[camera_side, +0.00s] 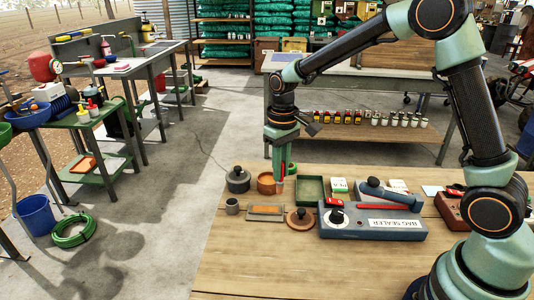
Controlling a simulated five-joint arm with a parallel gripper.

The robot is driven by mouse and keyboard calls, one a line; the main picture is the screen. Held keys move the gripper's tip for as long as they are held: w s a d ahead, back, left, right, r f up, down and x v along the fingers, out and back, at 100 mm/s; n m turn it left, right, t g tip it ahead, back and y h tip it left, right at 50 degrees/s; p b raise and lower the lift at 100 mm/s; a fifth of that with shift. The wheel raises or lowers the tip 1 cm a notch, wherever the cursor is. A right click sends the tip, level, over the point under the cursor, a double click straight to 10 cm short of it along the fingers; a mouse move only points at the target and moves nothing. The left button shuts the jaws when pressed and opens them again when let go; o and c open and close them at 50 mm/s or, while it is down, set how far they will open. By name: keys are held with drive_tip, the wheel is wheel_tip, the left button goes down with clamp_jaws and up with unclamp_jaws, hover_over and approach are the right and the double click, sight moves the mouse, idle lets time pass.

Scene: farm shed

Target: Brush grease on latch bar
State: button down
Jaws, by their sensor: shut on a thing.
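My gripper (281,168) points down over the far left part of the wooden bench and is shut on a slim red-handled thing, likely the brush (281,178). Its lower end is beside the right rim of a round orange-brown pot (266,184); I cannot tell whether it touches the pot. A brown round lid with a dark knob (300,219) lies in front. A flat grey plate with an orange-brown strip (266,212) lies left of the lid; I cannot tell whether this is the latch bar. No grease is discernible at this size.
A dark lidded pot (238,181) and a small grey cup (232,207) stand on the left. A green tray (310,190) is right of my gripper. A blue-grey bag sealer (372,225) takes up the right. The front of the wooden bench (270,265) is clear.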

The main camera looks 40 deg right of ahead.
drive_tip(key=shift+r, duration=1)
drive_tip(key=shift+w, duration=0.1)
